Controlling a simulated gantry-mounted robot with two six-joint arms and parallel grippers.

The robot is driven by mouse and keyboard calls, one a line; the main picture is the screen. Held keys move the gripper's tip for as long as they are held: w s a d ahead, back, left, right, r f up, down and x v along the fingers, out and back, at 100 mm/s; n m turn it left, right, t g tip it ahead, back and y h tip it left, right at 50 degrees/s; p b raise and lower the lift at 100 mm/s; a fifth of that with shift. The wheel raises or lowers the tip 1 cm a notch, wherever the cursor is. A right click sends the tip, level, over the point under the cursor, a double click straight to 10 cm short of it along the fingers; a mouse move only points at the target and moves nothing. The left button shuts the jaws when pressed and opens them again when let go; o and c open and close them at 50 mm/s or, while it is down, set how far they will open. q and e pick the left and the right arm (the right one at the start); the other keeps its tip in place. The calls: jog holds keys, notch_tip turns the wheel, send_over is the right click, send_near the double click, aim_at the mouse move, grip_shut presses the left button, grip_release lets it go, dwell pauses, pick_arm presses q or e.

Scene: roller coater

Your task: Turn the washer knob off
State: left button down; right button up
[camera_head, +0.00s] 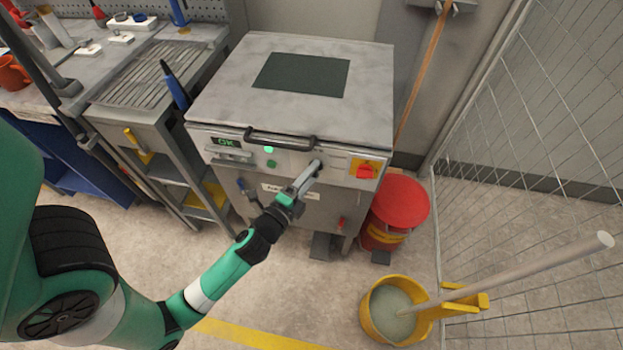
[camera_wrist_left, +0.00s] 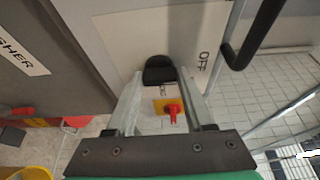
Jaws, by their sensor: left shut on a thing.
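The washer (camera_head: 225,95) is a grey box with a dark panel on its lid and a handle along its front edge. Its black knob (camera_wrist_left: 160,70) sits on a pale plate with an OFF label (camera_wrist_left: 204,62) to the right; a label just below the knob is partly hidden. My left gripper (camera_head: 312,169) reaches the washer's front panel. In the left wrist view its fingers (camera_wrist_left: 160,84) are on both sides of the knob, shut on it. In the head view the gripper mostly hides the knob. My right gripper is not in view.
A red rotary switch on a yellow plate (camera_head: 365,170) is right of the knob. A red bin (camera_head: 403,200) and a yellow mop bucket (camera_head: 370,325) stand at the right by a wire fence (camera_head: 540,130). A workbench (camera_head: 150,75) is at the left. A green light (camera_head: 269,149) shows on the panel.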

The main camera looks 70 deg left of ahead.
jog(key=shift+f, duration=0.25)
pick_arm(q)
jog(key=shift+c, duration=1.4)
grip_release()
